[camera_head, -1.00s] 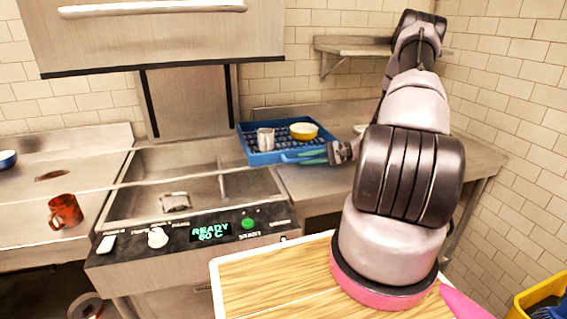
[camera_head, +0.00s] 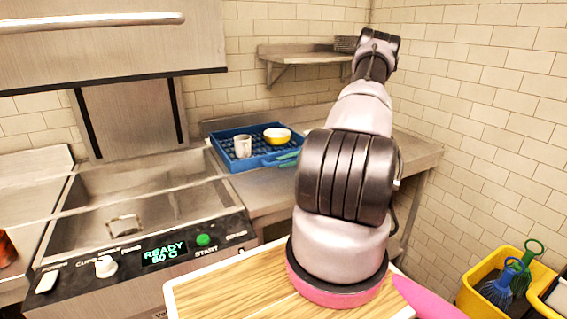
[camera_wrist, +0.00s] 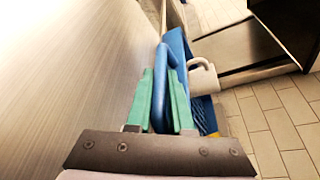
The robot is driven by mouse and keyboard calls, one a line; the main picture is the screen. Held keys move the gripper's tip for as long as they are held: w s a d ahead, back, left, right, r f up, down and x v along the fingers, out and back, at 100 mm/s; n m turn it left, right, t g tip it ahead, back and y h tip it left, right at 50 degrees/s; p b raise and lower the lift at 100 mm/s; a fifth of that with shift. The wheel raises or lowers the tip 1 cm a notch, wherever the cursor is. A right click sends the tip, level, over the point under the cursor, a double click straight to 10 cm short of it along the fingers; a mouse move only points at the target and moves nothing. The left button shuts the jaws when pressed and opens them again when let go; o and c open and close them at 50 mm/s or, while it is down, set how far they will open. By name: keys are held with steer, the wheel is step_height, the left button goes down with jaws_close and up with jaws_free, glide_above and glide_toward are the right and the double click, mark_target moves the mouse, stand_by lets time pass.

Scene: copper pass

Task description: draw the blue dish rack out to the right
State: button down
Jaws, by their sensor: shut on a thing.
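The blue dish rack (camera_head: 237,164) lies flat on the metal counter, just right of the dishwasher's basin. A pale mug (camera_head: 242,147) and a yellow bowl (camera_head: 277,136) stand in it. My gripper (camera_head: 289,157) is at the rack's front right side, partly hidden behind my arm. In the wrist view my gripper (camera_wrist: 162,90) has its green fingers on both sides of the rack's blue edge (camera_wrist: 169,75), shut on it. The mug (camera_wrist: 204,77) shows beside them there.
The dishwasher (camera_head: 140,205) with its raised hood (camera_head: 110,40) stands left; its display reads READY. Bare counter (camera_head: 415,150) extends right to the tiled wall. A shelf (camera_head: 305,52) hangs above. A yellow bucket (camera_head: 478,285) with brushes stands at lower right. A red mug (camera_head: 6,250) is at the left edge.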

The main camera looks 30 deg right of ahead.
steer(key=shift+d, duration=0.3)
steer(key=c, duration=0.8)
jaws_free()
steer(key=v, duration=1)
steer(key=shift+s+d+r, duration=0.1)
steer(key=shift+s+d, duration=0.05)
steer(key=shift+d, duration=0.2)
